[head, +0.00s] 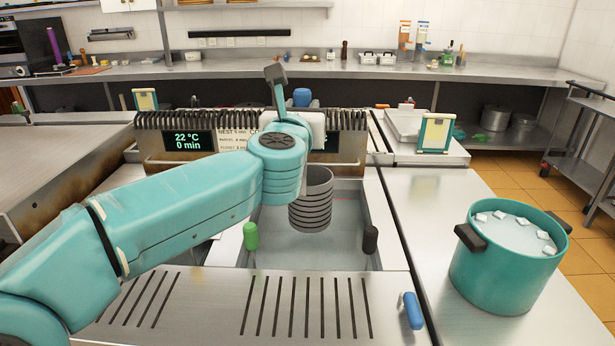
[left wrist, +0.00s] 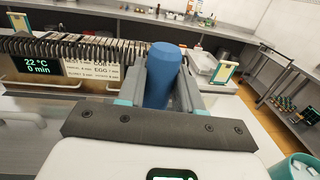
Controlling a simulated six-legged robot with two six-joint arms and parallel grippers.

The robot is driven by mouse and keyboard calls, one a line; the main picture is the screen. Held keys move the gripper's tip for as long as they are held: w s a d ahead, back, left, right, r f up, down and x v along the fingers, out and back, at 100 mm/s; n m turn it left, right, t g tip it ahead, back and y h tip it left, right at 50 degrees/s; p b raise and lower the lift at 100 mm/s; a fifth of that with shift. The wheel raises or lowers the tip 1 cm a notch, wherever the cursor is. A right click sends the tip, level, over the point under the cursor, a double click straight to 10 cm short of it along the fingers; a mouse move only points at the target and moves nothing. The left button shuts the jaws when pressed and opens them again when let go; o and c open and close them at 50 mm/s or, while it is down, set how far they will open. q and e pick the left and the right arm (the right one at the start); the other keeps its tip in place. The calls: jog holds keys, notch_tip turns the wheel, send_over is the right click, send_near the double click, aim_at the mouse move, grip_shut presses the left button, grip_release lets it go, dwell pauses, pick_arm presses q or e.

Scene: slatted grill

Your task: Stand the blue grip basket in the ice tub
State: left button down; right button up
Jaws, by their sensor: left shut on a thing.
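The blue grip (left wrist: 163,74) stands between the grey fingers of my left gripper (left wrist: 165,62), which is shut on it. In the head view the blue grip (head: 301,97) shows just beyond my wrist, and the fingers are mostly hidden. A grey ringed basket (head: 311,205) shows below my wrist over the water bath. Its join to the blue grip is hidden. The ice tub (head: 500,275) is a teal pot with dark side handles and white cubes floating in it, at the right of the counter. A bit of its rim (left wrist: 297,166) shows in the left wrist view. My right gripper is out of view.
The water bath (head: 335,250) has a green grip (head: 250,236) and a black grip (head: 370,239) at its sides. A blue handle (head: 412,310) is at the front counter edge. A grill unit (head: 160,140) with a display stands behind. The counter between bath and tub is clear.

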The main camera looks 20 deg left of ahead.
aim_at(302, 91)
pick_arm(q)
jog(key=shift+r, duration=0.15)
